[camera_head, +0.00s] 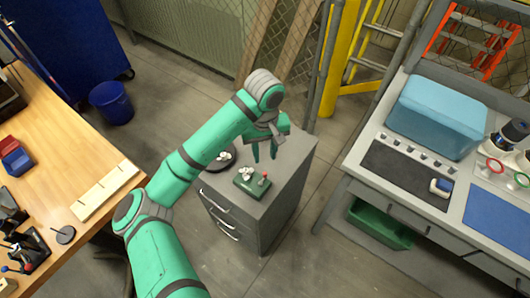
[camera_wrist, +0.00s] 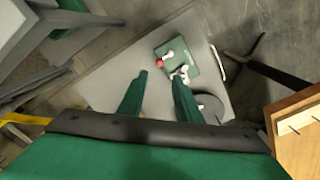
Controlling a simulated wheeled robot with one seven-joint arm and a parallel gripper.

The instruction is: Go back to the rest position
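My gripper (camera_head: 264,151) is above the grey drawer cabinet (camera_head: 293,168), with its fingers pointing down. In the wrist view my gripper (camera_wrist: 160,97) shows two green fingers set apart with nothing between them. A small green block (camera_head: 240,186) with a red-tipped stick and white pieces lies on the cabinet top. In the wrist view the green block (camera_wrist: 191,58) is just beyond the fingertips, apart from them. A dark round item (camera_head: 222,160) is on the cabinet top behind my arm, partly hidden. It also shows beside the right finger in the wrist view (camera_wrist: 212,105).
A wooden workbench (camera_head: 95,160) stands at the left and a grey workbench (camera_head: 355,178) at the right, bearing a blue box (camera_head: 437,115). A blue bin (camera_head: 111,103) stands on the floor. A yellow post (camera_head: 337,60) and mesh fence are behind. Floor shows between cabinet and benches.

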